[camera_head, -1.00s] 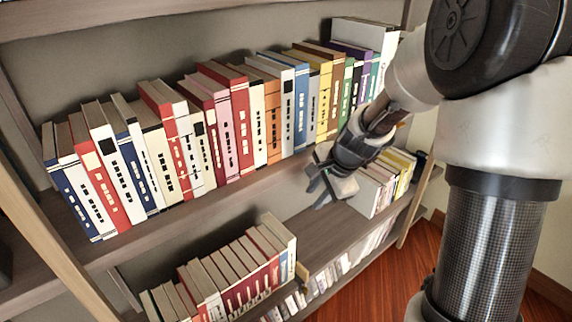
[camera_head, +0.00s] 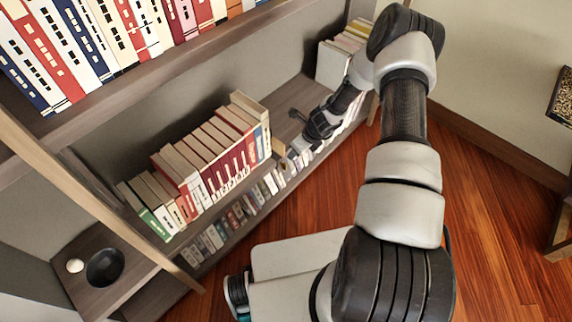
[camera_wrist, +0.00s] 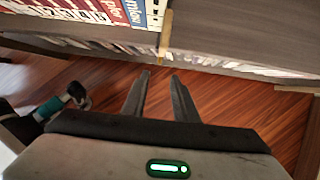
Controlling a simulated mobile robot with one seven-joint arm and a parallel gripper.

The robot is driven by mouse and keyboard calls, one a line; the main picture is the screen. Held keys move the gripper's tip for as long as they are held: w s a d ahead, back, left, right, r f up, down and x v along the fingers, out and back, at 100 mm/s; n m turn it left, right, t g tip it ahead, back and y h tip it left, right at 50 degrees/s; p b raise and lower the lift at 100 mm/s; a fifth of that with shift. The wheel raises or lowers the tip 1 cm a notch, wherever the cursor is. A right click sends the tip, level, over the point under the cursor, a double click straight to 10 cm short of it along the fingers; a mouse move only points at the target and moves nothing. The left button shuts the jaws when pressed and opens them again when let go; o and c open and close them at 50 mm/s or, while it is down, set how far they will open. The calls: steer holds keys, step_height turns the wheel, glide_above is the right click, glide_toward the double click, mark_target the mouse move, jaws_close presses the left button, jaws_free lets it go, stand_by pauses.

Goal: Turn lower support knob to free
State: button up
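My gripper (camera_head: 296,150) is at the lower shelf, just right of the end of its book row. In the wrist view its two fingers (camera_wrist: 160,75) stand apart with nothing between them. A light wooden upright piece (camera_wrist: 166,35), perhaps the lower support, stands at the end of the books in the wrist view, ahead of the fingertips and apart from them. It also shows in the head view (camera_head: 278,147), small and close to my gripper. I cannot make out a knob or its turned position.
The lower book row (camera_head: 215,160) stands left of my gripper. More books fill the upper shelf (camera_head: 135,85) and the shelf below. Bare shelf board (camera_wrist: 235,45) lies to the right of the wooden piece.

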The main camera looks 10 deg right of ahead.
mark_target(285, 164)
steer(key=b+x, duration=0.2)
steer(key=x, duration=1.1)
steer(key=shift+f, duration=0.1)
jaws_close()
